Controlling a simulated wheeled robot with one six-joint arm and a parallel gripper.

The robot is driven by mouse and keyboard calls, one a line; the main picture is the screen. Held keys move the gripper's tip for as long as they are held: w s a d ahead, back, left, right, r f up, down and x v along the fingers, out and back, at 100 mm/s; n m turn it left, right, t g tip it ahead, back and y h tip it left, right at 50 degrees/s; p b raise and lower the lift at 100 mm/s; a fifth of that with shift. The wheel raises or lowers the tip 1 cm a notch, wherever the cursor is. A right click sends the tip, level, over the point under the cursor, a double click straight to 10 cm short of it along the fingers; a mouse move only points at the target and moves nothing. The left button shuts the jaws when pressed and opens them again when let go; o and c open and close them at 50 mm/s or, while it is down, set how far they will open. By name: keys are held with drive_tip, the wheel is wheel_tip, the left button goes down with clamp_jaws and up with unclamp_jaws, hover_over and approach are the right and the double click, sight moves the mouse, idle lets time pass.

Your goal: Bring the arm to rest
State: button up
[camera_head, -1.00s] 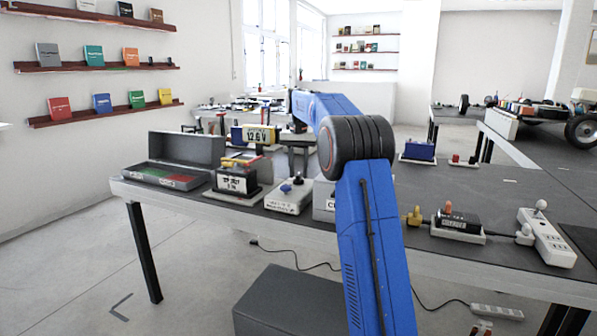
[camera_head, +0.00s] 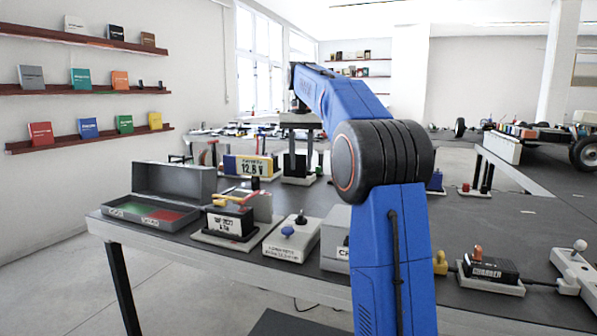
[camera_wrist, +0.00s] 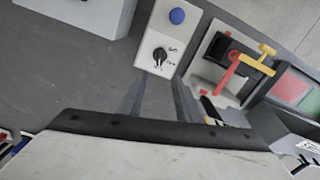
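My blue arm rises in front of the bench and bends forward at a black joint, reaching out over the bench in the head view. My gripper (camera_head: 298,178) points down above the bench, behind the row of devices. Its two dark fingers stand apart with nothing seen between them. In the wrist view my gripper (camera_wrist: 160,90) also shows its two grey fingers spread, over bare dark bench top. A white switch box (camera_wrist: 168,38) with a blue button and a black knob lies just beyond the fingers.
On the dark bench (camera_head: 480,225) stand an open grey case (camera_head: 175,180), a battery with a red and yellow clamp (camera_head: 230,220), the switch box (camera_head: 293,238), a voltage display (camera_head: 248,166) and a charger (camera_head: 490,272).

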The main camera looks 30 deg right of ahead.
drive_tip(key=shift+r, duration=0.55)
drive_tip(key=shift+s, duration=0.1)
drive_tip(key=s+a+f+n+t, duration=0.1)
drive_tip(key=s+a+f, duration=0.25)
drive_tip(key=s, duration=0.25)
drive_tip(key=s+a+f+n+t, duration=0.1)
drive_tip(key=s+a+f+n, duration=0.1)
drive_tip(key=s+a, duration=0.4)
drive_tip(key=s+a+f+n, duration=0.1)
drive_tip(key=s+a+f, duration=0.2)
drive_tip(key=s, duration=0.4)
drive_tip(key=s+a+f+n+t, duration=0.1)
drive_tip(key=s+a+f, duration=0.1)
drive_tip(key=s+f, duration=0.8)
drive_tip(key=s+a+f+n+t, duration=0.1)
drive_tip(key=s+a+f+n, duration=0.1)
drive_tip(key=s+f, duration=0.7)
wheel_tip(320, 180, down, 2)
drive_tip(key=shift+s+a+f+t, duration=0.2)
drive_tip(key=shift+s+a+t, duration=0.2)
drive_tip(key=shift+a, duration=0.25)
drive_tip(key=shift+c, duration=0.3)
